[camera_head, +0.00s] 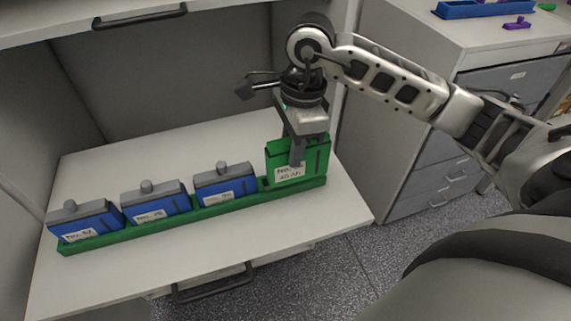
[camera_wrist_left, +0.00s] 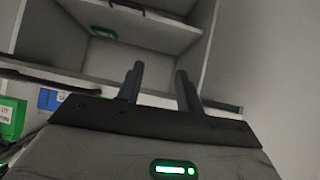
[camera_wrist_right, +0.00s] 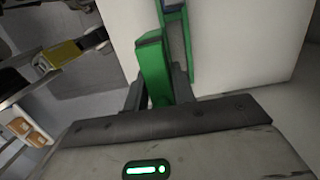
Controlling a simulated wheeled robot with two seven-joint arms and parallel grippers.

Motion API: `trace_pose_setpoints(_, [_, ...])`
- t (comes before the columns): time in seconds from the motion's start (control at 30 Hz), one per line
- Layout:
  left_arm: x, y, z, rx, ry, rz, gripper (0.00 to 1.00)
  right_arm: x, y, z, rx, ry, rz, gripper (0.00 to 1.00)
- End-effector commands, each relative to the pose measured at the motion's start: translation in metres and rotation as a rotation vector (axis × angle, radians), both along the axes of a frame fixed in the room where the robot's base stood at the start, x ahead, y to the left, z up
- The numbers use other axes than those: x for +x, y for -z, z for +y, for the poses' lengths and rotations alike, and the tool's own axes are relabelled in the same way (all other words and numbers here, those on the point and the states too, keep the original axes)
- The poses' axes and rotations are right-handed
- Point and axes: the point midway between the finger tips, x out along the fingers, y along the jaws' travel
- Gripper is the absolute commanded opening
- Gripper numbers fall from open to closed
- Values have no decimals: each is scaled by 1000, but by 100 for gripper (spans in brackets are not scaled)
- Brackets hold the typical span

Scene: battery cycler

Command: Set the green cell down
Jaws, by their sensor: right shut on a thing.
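The green cell (camera_head: 316,158), with a white label on its front, stands upright at the right end of the long green tray (camera_head: 230,206). I cannot tell whether its base rests in the tray or hovers just over it. My right gripper (camera_head: 297,155) comes down from above and is shut on the green cell. In the right wrist view the green cell (camera_wrist_right: 154,68) sits between the fingers (camera_wrist_right: 158,95), beside the green tray (camera_wrist_right: 190,50). My left gripper (camera_wrist_left: 160,85) shows in its own wrist view with its fingers apart and nothing between them.
Three blue cells with grey tops, a left one (camera_head: 88,222), a middle one (camera_head: 157,203) and a right one (camera_head: 226,186), stand in the tray. The white shelf (camera_head: 130,270) is clear in front and behind. A drawer cabinet (camera_head: 420,130) stands at the right.

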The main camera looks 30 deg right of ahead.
Motion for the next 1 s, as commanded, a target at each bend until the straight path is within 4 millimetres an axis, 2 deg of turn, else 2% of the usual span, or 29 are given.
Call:
trace_pose_setpoints(0.03, [1,8,-2,-5,3,-2,36,8,14,-1,2,1,-3,0])
trace_pose_setpoints(0.2, [5,6,-4,-25,0,-19,36,22,29,-4,2,-1,-5,0])
trace_pose_setpoints(0.43, [6,6,-6,-41,-1,-30,36,31,39,-6,2,0,-5,0])
trace_pose_setpoints(0.63, [6,18,-8,-63,-4,-34,36,33,68,-7,2,-1,-3,0])
trace_pose_setpoints(0.8, [8,9,-9,-77,-7,-44,36,34,70,-7,1,-1,-6,0])
trace_pose_setpoints(1.0, [7,12,-9,-78,-9,-41,36,33,72,-7,1,-1,-6,0])
